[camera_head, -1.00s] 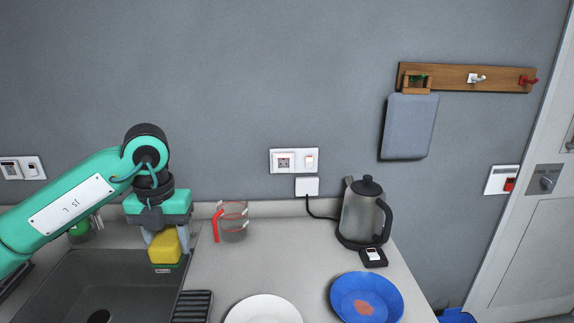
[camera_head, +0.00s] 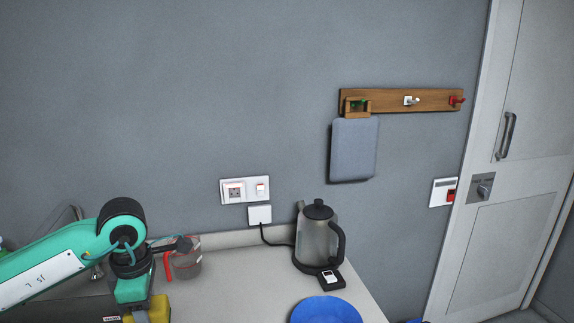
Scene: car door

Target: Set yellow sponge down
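The yellow sponge (camera_head: 158,309) shows at the bottom edge of the head view, left of centre, partly cut off. My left gripper (camera_head: 146,316) is around it from above. The lower part of the fingers and the sponge's underside lie below the frame, so contact with any surface cannot be seen. My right gripper is not in view.
A measuring jug with a red handle (camera_head: 186,262) stands just behind and right of my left gripper. A kettle (camera_head: 317,240) and a blue plate (camera_head: 326,311) are on the counter (camera_head: 240,290). A sink edge shows at lower left. The counter middle is clear.

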